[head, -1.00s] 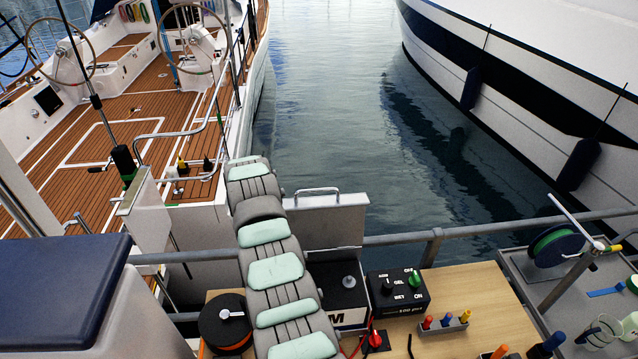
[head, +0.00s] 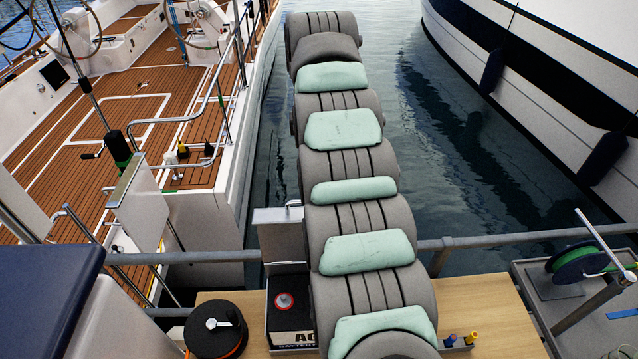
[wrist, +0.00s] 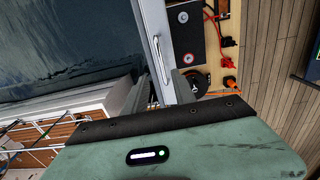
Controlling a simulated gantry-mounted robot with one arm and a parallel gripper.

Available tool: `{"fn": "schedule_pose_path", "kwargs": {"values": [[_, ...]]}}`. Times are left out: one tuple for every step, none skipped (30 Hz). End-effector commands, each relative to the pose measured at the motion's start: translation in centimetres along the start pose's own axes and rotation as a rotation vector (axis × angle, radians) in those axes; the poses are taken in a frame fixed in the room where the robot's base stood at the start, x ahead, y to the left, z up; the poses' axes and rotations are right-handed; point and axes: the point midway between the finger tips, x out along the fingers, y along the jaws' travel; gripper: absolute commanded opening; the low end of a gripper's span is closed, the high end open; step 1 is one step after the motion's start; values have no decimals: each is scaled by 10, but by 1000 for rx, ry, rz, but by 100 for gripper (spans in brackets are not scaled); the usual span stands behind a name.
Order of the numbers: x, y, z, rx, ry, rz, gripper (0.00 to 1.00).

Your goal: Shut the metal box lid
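The raised metal lid (head: 283,232) is a pale grey upright panel with a bar handle on its top edge, behind the battery at the bench's back edge. My arm covers its right part. In the wrist view, the lid (wrist: 157,22) runs down the upper middle, with its handle (wrist: 155,55) on the water side. My green wrist housing fills the bottom of that view. A narrow grey-green piece, perhaps part of my gripper (wrist: 178,84), shows just past its dark edge, near the lid's lower end. The head view does not show my gripper.
The black battery (head: 288,322) stands in front of the lid, with a black reel (head: 215,325) to its left. A railing (head: 500,240) runs behind the bench (head: 505,310). A green cable reel (head: 576,262) is at right. Open water lies beyond, between two boats.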

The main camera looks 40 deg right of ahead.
Motion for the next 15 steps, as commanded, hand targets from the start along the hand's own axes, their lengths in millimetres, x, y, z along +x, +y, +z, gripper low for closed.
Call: {"fn": "schedule_pose_path", "kwargs": {"values": [[8, 0, 1, 1, -1, -1, 32], [12, 0, 2, 3, -1, -1, 32], [18, 0, 2, 3, -2, 0, 32], [23, 0, 2, 3, -1, 0, 32], [28, 0, 3, 3, -1, 0, 32], [31, 0, 3, 4, -2, 0, 32], [32, 1, 3, 4, -3, 1, 32], [35, 2, 4, 5, -3, 2, 32], [39, 2, 3, 3, -3, 3, 32], [43, 2, 3, 3, -1, 3, 32], [47, 1, 3, 4, -1, 2, 32], [53, 0, 2, 4, 1, 0, 32], [57, 0, 1, 3, 1, -2, 32], [61, 0, 1, 2, 0, -3, 32], [66, 0, 1, 2, 0, -2, 32]]}}
